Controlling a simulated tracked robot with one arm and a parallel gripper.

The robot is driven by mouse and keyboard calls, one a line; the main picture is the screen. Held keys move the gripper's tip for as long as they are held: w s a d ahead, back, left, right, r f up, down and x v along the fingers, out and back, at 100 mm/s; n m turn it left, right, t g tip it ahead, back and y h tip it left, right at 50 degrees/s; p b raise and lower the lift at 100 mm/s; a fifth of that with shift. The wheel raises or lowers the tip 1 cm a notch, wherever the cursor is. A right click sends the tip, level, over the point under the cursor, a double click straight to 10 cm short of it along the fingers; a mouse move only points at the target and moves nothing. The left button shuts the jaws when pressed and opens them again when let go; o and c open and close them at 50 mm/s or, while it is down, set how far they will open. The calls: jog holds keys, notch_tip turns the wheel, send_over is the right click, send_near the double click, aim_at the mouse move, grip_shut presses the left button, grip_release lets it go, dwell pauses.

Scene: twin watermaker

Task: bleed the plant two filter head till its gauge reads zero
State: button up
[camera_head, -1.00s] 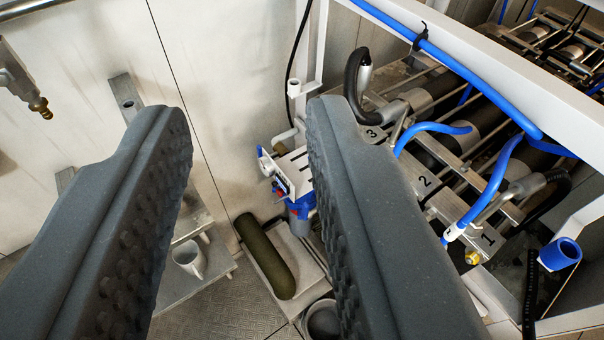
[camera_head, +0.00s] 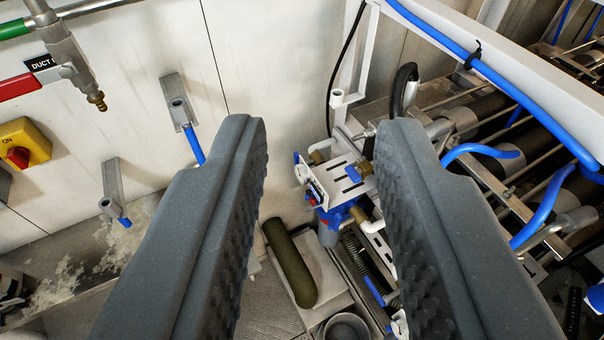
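My gripper (camera_head: 318,150) is open, its two dark ridged fingers wide apart with nothing between them. Beyond and below the fingertips, between them in the picture, is a filter unit (camera_head: 331,190) with a slotted white bracket, blue valve handles, a small red part and a blue-topped housing. It stands apart from the fingers, and the right finger hides part of what lies beside it. I cannot tell whether this is the plant two filter head. No gauge face can be read.
An olive cylinder (camera_head: 290,262) lies on a pale block below the filter. A white frame with blue hoses (camera_head: 500,75) and membrane tubes fills the right. On the left wall are a tap (camera_head: 70,55), a yellow switch box (camera_head: 25,143) and brackets (camera_head: 178,100).

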grip_shut()
dwell(1.5)
